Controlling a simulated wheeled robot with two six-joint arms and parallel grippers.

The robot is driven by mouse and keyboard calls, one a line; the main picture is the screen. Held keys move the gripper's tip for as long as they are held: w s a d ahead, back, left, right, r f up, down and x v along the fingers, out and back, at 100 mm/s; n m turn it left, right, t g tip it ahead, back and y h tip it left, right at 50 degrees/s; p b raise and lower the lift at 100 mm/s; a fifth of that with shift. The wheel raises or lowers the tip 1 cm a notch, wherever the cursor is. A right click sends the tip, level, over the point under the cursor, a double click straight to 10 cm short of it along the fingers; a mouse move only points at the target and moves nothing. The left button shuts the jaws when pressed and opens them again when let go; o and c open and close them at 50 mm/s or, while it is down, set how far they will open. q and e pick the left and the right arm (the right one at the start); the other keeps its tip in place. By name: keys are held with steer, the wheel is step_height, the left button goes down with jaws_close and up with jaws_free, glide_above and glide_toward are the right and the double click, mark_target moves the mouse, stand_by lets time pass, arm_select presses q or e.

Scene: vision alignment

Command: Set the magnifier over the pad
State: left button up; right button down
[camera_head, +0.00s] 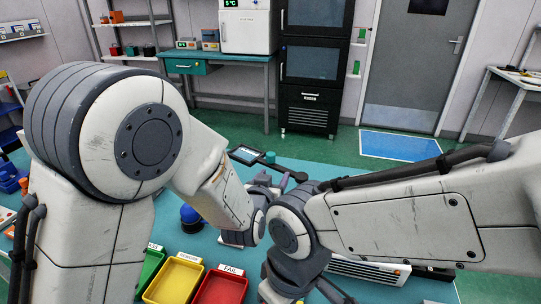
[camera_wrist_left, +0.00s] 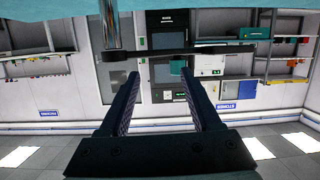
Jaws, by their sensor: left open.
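The magnifier (camera_head: 245,154) has a dark square frame and a pale lens, with a green part at its inner side. A dark arm seems to link it to a round black pivot (camera_head: 298,175). In the left wrist view, upside down, the arm (camera_wrist_left: 190,49) runs level from an upright metal post (camera_wrist_left: 110,25) to the edge-on magnifier (camera_wrist_left: 275,32). My left gripper (camera_head: 265,182) is open beside the magnifier arm; its empty fingers (camera_wrist_left: 158,75) point towards that arm, which appears just beyond the tips. I cannot pick out the pad.
Green, yellow (camera_head: 173,280) and red (camera_head: 221,288) trays stand at the near edge of the teal table (camera_head: 330,180). A blue round-topped object (camera_head: 190,215) stands behind them. My two arms come close together over the middle. A vented device (camera_head: 368,272) sits below my right forearm.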

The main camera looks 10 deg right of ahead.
mark_target(270, 158)
arm_select(q)
steer(key=w+t, duration=0.1)
steer(key=w+a+t, duration=0.1)
steer(key=w+t, duration=0.1)
steer(key=shift+w+a+r+n+b, duration=0.1)
steer(key=shift+a+n+b, duration=0.1)
steer(key=shift+n+b, duration=0.15)
steer(key=p+x, duration=0.1)
steer(key=x, duration=0.9)
steer(key=shift+p, duration=0.35)
steer(key=shift+w+a+r, duration=0.1)
steer(key=shift+w, duration=0.05)
jaws_close()
stand_by(0.5)
